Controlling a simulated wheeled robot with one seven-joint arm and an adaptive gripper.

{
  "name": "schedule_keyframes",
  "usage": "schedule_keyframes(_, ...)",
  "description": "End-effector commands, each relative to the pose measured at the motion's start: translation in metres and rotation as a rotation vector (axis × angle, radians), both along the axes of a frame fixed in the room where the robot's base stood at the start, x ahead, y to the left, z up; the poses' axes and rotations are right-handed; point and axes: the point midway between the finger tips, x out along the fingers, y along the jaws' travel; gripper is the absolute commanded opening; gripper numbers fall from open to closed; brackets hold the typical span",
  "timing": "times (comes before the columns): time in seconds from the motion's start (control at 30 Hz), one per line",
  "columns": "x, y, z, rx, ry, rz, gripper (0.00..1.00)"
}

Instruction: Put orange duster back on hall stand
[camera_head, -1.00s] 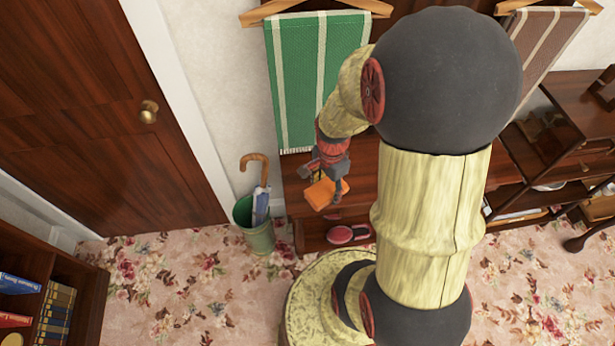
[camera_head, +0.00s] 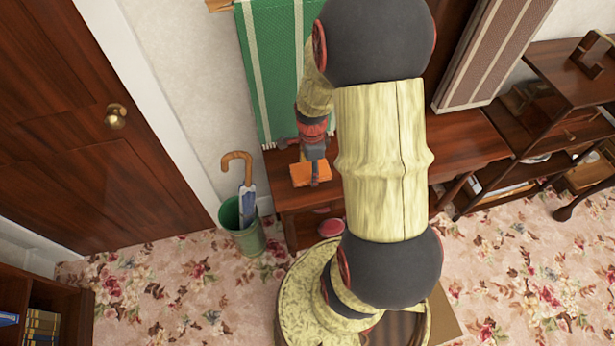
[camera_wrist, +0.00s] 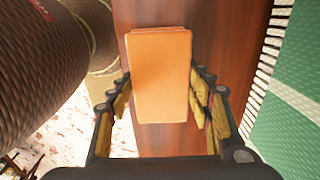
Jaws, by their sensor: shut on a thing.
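The orange duster (camera_head: 304,174) is in my gripper (camera_head: 315,168), above the left end of the hall stand's dark wooden seat. In the wrist view the duster (camera_wrist: 161,72) shows as a flat orange block between the two fingers (camera_wrist: 161,98), which are shut on it. The hall stand (camera_head: 462,145) is a reddish-brown wooden bench with a lower shelf; its wood (camera_wrist: 220,20) runs behind the duster in the wrist view. I cannot tell whether the duster touches the seat. My arm hides the middle of the stand.
A green striped cloth (camera_head: 270,75) hangs just behind my gripper, and a brown one (camera_head: 495,55) hangs at the right. A green bin (camera_head: 243,235) with an umbrella stands left of the stand. A pink item (camera_head: 331,227) lies on the lower shelf. Floral carpet lies in front.

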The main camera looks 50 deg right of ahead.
Motion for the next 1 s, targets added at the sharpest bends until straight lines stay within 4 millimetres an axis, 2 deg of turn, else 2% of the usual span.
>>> schedule_keyframes(0.07, 0.007, -0.003, -0.011, 0.0, 0.0, 0.001, 0.27)
schedule_keyframes(0.37, 0.021, -0.008, -0.027, -0.001, -0.001, 0.002, 0.27)
schedule_keyframes(0.57, 0.021, -0.008, -0.056, -0.001, -0.001, 0.001, 0.27)
schedule_keyframes(0.97, 0.021, -0.008, -0.059, -0.001, -0.002, 0.001, 0.27)
schedule_keyframes(1.0, 0.021, -0.008, -0.06, -0.001, -0.002, 0.001, 0.51)
